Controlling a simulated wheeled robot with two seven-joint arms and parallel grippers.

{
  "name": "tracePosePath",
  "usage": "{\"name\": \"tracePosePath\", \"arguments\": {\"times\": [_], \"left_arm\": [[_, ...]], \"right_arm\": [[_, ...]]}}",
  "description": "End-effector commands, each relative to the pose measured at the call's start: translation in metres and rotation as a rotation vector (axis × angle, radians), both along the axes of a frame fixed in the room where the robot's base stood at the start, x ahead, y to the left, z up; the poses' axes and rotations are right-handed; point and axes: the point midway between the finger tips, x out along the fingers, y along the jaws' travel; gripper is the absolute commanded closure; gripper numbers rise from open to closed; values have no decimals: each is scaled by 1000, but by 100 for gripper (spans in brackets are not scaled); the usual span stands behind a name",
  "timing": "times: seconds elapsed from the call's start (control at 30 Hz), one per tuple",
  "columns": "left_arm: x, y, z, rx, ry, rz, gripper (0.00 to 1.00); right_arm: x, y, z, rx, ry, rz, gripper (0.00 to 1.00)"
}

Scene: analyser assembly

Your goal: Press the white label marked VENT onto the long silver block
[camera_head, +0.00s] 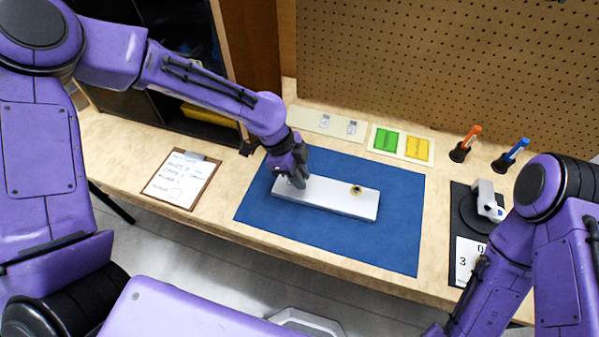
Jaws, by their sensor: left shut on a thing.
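The long silver block (335,200) lies on the blue mat (390,237), running from upper left to lower right. A small brass-coloured round fitting with a dark centre (356,190) sits on its top towards the right end. My left gripper (297,183) points down at the block's left end and covers part of it. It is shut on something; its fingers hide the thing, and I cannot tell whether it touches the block. I cannot make out a label marked VENT. A pale strip (305,116) at the back bears two small pale pieces. My right gripper is out of view.
Cards with a green label (386,141) and a yellow label (417,149) lie behind the mat. A clipboard (180,180) is at left. Orange (470,136) and blue (517,149) handled tools and a white-and-grey device (487,202) stand at right. The mat's front is clear.

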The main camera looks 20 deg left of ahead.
Motion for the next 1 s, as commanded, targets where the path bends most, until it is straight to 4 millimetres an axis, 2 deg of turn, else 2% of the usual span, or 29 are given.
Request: {"name": "tracePosePath", "arguments": {"times": [1.0], "left_arm": [[0, 0, -10, 0, -1, 0, 100]], "right_arm": [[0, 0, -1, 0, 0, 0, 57]]}}
